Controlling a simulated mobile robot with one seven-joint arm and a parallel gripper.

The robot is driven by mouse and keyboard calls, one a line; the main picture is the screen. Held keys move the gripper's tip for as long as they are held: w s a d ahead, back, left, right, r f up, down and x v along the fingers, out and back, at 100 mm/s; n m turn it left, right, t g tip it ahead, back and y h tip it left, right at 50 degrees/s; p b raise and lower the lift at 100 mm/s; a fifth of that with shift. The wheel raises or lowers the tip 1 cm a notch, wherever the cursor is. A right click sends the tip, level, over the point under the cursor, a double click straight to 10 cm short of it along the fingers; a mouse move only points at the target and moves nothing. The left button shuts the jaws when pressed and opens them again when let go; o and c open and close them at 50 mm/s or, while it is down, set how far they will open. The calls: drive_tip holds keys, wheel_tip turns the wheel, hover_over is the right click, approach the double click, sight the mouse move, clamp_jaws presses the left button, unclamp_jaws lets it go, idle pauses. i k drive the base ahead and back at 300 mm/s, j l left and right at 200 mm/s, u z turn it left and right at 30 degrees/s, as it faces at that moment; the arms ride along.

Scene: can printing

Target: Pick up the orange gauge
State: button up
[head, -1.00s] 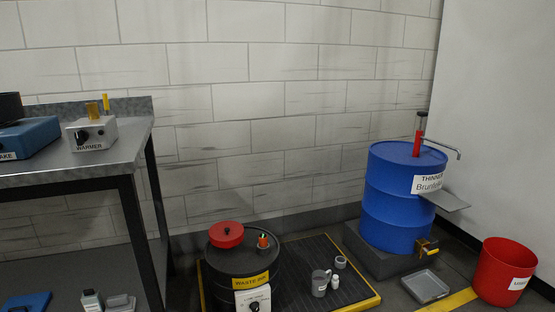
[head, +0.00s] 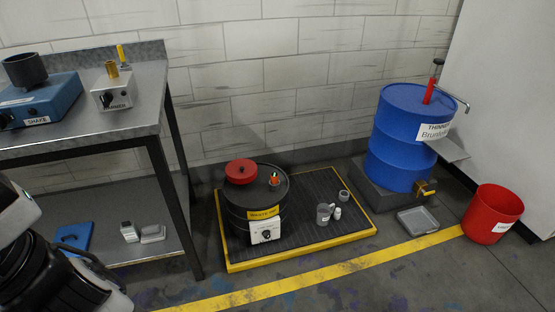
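A small orange object (head: 274,181), probably the orange gauge, is on top of the black waste drum (head: 240,212), to the right of the red lid (head: 241,171). It is too small in the head view to make out its shape. A yellow upright piece (head: 121,54) and a brass-coloured cup (head: 112,69) are at the warmer box (head: 114,92) on the bench. White and black parts of my arm show at the lower left, well apart from the drum. My gripper itself is not in view.
The metal bench (head: 150,112) stands at the left, with a blue shaker (head: 40,102) on it. The drum and several small containers stand on a yellow-edged pallet (head: 300,250). A blue thinner drum (head: 400,145) and red bin (head: 492,212) are at the right. The front floor is clear.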

sight(274, 176)
drive_tip(key=i+l+z, duration=0.1)
drive_tip(key=i, duration=1.1)
drive_tip(key=i+l+z, duration=0.15)
drive_tip(key=i, duration=1.05)
